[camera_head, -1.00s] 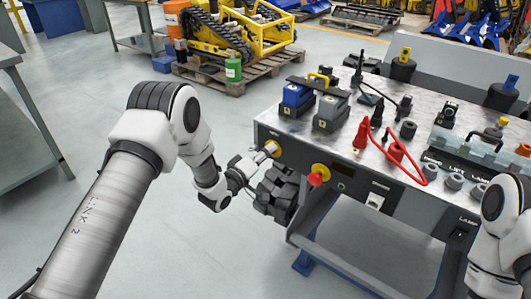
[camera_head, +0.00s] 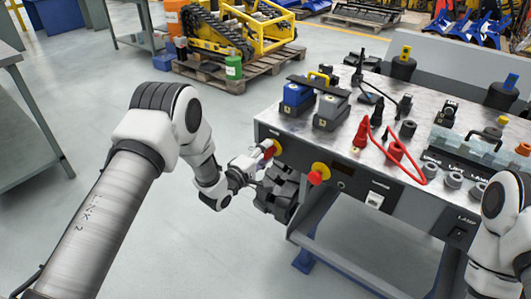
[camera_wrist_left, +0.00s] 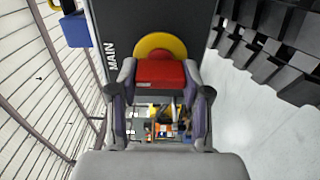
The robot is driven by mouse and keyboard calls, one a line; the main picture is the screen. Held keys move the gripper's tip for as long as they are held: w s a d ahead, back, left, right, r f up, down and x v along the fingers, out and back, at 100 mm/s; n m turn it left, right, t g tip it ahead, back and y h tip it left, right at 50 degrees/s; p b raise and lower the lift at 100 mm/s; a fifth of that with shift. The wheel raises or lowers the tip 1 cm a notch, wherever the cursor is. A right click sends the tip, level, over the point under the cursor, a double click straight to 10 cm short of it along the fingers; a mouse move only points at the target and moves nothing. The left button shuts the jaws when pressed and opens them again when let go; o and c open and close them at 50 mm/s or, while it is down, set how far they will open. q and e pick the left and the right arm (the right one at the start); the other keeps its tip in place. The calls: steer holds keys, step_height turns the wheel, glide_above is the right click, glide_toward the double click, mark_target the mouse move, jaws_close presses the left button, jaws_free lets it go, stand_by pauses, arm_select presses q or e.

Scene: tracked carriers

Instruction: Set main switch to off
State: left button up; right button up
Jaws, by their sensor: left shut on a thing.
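The main switch (camera_wrist_left: 160,72) has a red handle on a yellow round plate, on the dark front panel beside the word MAIN. In the wrist view the red handle lies crosswise between the two fingers of my left gripper (camera_wrist_left: 160,82), which is shut on it. In the head view the red and yellow of the main switch (camera_head: 275,147) show at the bench's left front corner, with my left gripper (camera_head: 267,152) against it. The fingers hide part of the handle. My right arm shows at the lower right; its gripper is out of view.
A second red knob on yellow (camera_head: 318,174) sits to the right on the same panel. Black blocky parts (camera_head: 278,190) are just below the gripper. The bench top (camera_head: 340,150) holds blue and grey boxes, red plugs and a red cable. Open floor lies to the left.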

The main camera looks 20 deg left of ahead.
arm_select(q)
steer(key=o, duration=1.2)
steer(key=shift+a, duration=0.1)
steer(key=shift+c, duration=0.2)
steer(key=v, duration=1.2)
